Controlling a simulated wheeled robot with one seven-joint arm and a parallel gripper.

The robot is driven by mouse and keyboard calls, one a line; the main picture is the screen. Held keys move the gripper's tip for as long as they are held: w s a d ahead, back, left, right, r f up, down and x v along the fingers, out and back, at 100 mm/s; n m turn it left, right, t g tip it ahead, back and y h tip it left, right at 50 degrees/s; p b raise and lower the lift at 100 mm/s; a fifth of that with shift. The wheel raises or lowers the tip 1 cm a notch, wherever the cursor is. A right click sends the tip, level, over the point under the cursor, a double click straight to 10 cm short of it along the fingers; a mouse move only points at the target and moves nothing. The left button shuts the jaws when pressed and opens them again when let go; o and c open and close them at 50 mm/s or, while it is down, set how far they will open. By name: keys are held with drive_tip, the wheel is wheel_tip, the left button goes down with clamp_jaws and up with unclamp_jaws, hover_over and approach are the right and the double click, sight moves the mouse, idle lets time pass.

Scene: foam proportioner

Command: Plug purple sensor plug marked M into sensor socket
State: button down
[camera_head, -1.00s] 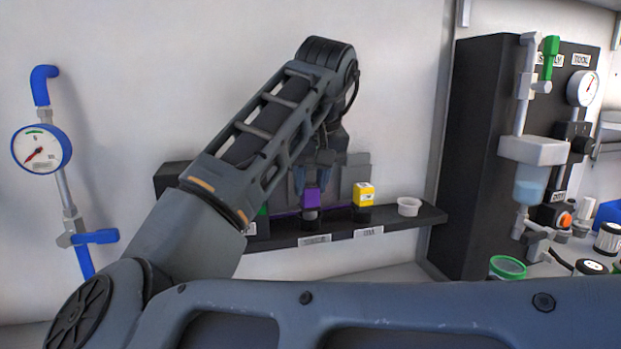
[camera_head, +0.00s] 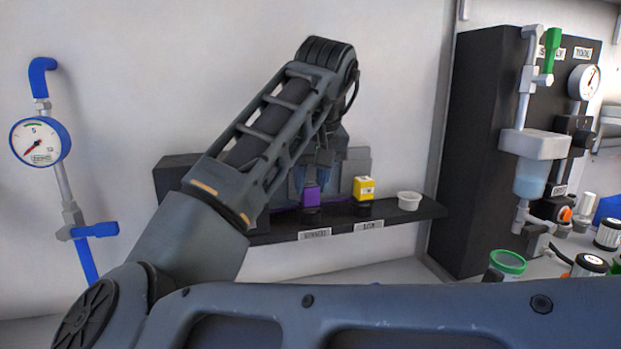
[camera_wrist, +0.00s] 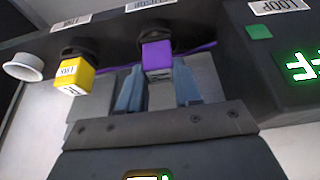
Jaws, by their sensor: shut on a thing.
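The purple plug (camera_head: 310,195) is a small block at the front of a dark wall shelf, its base at a dark round seat. It also shows in the wrist view (camera_wrist: 157,56), with a white marked face whose letter is too small to read. A purple cable (camera_wrist: 202,47) runs beside it. My gripper (camera_wrist: 158,82) is shut on the plug, with one bluish finger on each side. In the head view my gripper (camera_head: 311,178) is partly hidden by my arm.
A yellow block (camera_head: 364,188) stands in a dark seat beside the plug, with a white cup (camera_head: 408,200) further right. The shelf (camera_head: 425,211) carries white labels. A dark box with a green display (camera_wrist: 300,65) is close by in the wrist view. A gauge (camera_head: 40,142) hangs left.

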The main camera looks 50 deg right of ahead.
drive_tip(key=c, duration=1.1)
unclamp_jaws()
drive_tip(key=shift+o, duration=0.2)
drive_tip(key=p+v, duration=1)
drive_tip(key=v, duration=0.1)
